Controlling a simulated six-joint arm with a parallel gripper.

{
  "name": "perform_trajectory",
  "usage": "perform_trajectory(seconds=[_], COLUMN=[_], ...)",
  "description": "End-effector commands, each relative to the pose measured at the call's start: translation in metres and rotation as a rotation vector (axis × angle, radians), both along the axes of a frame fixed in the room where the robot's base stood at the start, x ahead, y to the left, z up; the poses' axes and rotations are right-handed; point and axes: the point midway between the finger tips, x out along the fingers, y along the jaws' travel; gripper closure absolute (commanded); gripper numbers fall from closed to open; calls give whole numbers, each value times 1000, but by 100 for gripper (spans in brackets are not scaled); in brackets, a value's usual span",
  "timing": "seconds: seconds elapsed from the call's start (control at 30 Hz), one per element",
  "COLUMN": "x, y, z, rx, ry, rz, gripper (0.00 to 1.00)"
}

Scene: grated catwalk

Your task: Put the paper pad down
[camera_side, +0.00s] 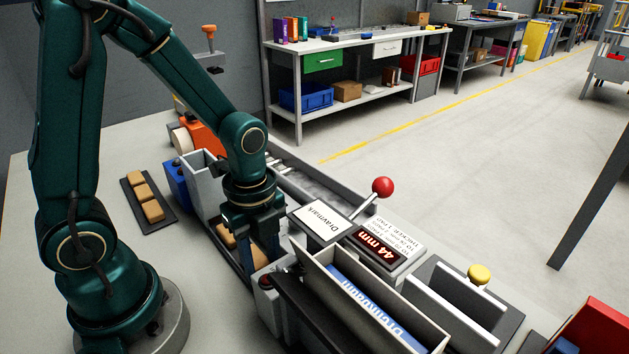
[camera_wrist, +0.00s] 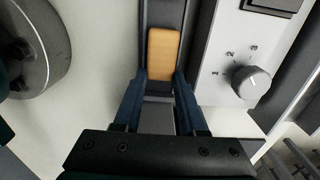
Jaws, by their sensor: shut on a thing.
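A tan block (camera_wrist: 163,55), which I take to be the paper pad, lies lengthwise in a dark channel in the wrist view. Its near end is between the fingertips of my gripper (camera_wrist: 160,80), which is shut on it. In the side view my gripper (camera_side: 259,256) points down into the channel. Tan surface (camera_side: 227,236) shows on both sides of a finger there; I cannot tell whether this is one piece or two. Whether the pad touches the channel floor is unclear.
Several similar tan blocks lie on a dark tray (camera_side: 148,197) at left. A "44 mm" display (camera_side: 378,247), a red-knobbed lever (camera_side: 382,187) and an open box with a blue item (camera_side: 362,300) stand close on the right. In the wrist view a dial (camera_wrist: 251,82) is beside the channel.

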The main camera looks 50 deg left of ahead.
Motion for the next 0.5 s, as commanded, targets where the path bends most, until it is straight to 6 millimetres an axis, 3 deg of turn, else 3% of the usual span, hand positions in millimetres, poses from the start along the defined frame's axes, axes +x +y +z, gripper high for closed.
perform_trajectory(seconds=[0.43,0.47,0.5], x=[0,0,0], y=[0,0,0], z=[-7,-8,-8], rx=[0,0,0], ry=[1,1,0], rz=[0,0,0], gripper=[100,56,47])
